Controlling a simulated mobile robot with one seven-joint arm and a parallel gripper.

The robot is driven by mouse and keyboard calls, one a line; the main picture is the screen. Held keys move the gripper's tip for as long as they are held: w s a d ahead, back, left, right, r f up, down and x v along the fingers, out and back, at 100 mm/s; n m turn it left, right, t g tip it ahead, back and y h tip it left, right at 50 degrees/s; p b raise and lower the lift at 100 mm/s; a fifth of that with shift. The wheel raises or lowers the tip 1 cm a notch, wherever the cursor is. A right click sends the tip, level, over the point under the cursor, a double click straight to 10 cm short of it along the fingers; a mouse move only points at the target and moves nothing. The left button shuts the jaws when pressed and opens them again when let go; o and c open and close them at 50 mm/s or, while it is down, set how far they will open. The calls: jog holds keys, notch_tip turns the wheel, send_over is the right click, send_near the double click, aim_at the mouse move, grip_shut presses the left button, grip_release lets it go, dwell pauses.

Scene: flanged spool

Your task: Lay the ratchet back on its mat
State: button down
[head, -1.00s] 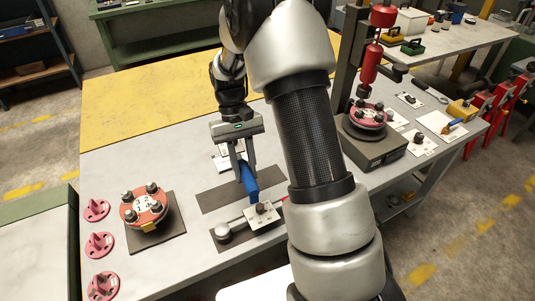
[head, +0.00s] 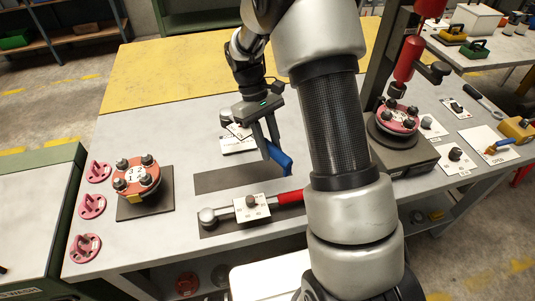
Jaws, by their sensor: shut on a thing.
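My gripper (head: 273,153) is shut on the blue handle of the ratchet (head: 282,164). It holds the ratchet tilted above the table, at the right end of a bare dark mat (head: 228,183). The rest of the ratchet is partly hidden by my gripper; a round metal part (head: 227,116) left of the gripper may be its head. I cannot tell how high the handle is above the mat. A red-handled wrench (head: 290,197) lies on a second dark mat (head: 215,231) in front.
A red flanged part (head: 136,176) with several bolts sits on a dark plate at left, beside several pink brackets (head: 91,206). A white card (head: 238,147) lies behind the bare mat. A press stand (head: 405,155) with another flanged part is at right, past my arm.

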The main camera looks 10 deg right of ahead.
jog(key=shift+w+a+f+n+t+h+b, duration=0.1)
jog(key=shift+w+f+n+t+h+b, duration=0.5)
jog(key=shift+f+n+b, duration=1.4)
jog(key=shift+w+d+f+n+t+h+b, duration=0.15)
jog(key=shift+w+f+n+t+b, duration=0.7)
jog(key=shift+f+n+b, duration=1.1)
jog(key=shift+w+a+f+n+t+h+b, duration=0.15)
jog(key=shift+w+f+n+t+h+b, duration=0.25)
jog(key=shift+w+f+n+b, duration=1.1)
jog(key=shift+s+f+n+b, duration=0.25)
jog(key=shift+f+b, duration=0.05)
jog(key=shift+f, duration=0.25)
jog(key=shift+s+f+n+b, duration=0.2)
jog(key=shift+f+b, duration=0.1)
jog(key=shift+f, duration=0.2)
jog(key=c, duration=1.5)
grip_release()
jog(key=shift+o, duration=0.6)
jog(key=shift+f, duration=0.1)
